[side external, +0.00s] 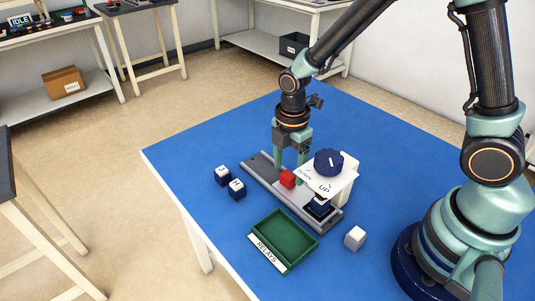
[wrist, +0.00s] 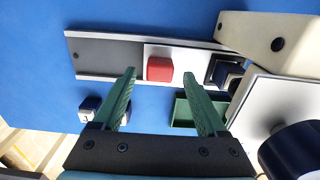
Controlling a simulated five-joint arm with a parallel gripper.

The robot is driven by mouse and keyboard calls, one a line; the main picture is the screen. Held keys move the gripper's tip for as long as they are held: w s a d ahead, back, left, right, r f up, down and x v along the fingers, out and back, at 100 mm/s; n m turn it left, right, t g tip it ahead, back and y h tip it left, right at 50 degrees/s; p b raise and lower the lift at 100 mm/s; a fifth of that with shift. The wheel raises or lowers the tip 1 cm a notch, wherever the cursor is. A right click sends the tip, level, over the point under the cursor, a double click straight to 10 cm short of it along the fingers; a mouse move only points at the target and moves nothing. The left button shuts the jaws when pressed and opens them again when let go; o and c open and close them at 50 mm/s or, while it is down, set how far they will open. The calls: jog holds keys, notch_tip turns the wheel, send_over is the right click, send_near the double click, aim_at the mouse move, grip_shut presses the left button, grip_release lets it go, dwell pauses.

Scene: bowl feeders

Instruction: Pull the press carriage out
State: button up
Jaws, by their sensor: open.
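The press carriage (side external: 300,205) is a pale plate on a grey rail (side external: 258,166); it also shows in the wrist view (wrist: 190,58). A red block (side external: 287,179) stands on it, also seen in the wrist view (wrist: 159,69). A dark block (side external: 319,206) sits at the carriage's right end, partly hidden under the press's white plate, which is marked UP (side external: 335,183). My gripper (side external: 290,172) is open above the rail. Its green fingers lie to either side of the red block in both views, with gaps in the wrist view (wrist: 157,75). Contact is not visible.
A dark blue knob (side external: 328,161) tops the press beside my gripper. A green tray (side external: 283,241) labelled RELAYS stands in front. Two dark cubes with white tops (side external: 222,175) (side external: 237,189) lie left, a white-topped cube (side external: 354,238) right. The blue table's left side is clear.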

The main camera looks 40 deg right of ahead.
jog(key=shift+f, duration=1.35)
grip_shut()
dwell(0.5)
